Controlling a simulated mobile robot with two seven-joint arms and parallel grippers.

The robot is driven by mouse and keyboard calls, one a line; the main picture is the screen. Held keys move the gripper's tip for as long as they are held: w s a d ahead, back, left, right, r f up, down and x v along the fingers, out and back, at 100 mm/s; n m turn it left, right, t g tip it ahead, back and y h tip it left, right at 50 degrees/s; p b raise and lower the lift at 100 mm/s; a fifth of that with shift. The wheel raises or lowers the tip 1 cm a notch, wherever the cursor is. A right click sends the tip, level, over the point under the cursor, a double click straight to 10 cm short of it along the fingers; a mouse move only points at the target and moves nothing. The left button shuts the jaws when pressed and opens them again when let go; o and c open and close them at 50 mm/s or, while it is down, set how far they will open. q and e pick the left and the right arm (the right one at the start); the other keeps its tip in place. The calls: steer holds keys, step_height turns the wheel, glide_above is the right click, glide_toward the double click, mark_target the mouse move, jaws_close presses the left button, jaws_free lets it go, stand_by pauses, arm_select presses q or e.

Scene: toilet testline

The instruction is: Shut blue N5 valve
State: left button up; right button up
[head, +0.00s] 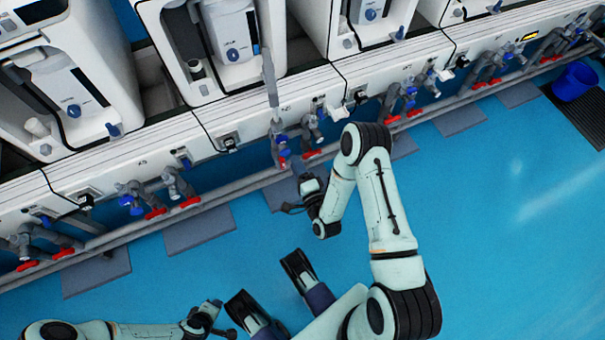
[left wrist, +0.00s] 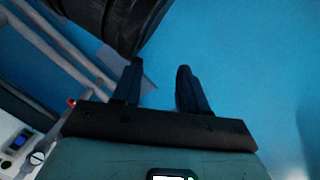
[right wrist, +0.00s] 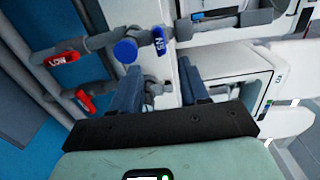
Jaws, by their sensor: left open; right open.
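The blue handle marked N5 (right wrist: 158,40) shows in the right wrist view on a grey pipe, beside a round blue knob (right wrist: 125,51). My right gripper (right wrist: 160,82) is open, its fingers pointing toward this pipework. The N5 handle lies just beyond the fingertips, and nothing is between them. In the head view my right gripper (head: 297,187) is in front of the pipes under the middle of the bench, close to blue and red valves. My left gripper (left wrist: 160,88) is open and empty over the blue floor; it shows low in the head view (head: 223,317).
Red handles (right wrist: 62,58) are on neighbouring pipes. A long grey rail (head: 235,188) runs along the bench front. White toilet units (head: 60,80) stand on the bench. A blue bucket (head: 574,82) stands at right. The blue floor (head: 500,220) is open at right.

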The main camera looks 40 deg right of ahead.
arm_select(q)
steer(key=shift+w+d+r+t+p, duration=0.2)
steer(key=shift+w+r+t+p, duration=0.15)
steer(key=shift+w+r, duration=0.55)
arm_select(e)
steer(key=v, duration=0.4)
arm_select(q)
steer(key=shift+s, duration=0.1)
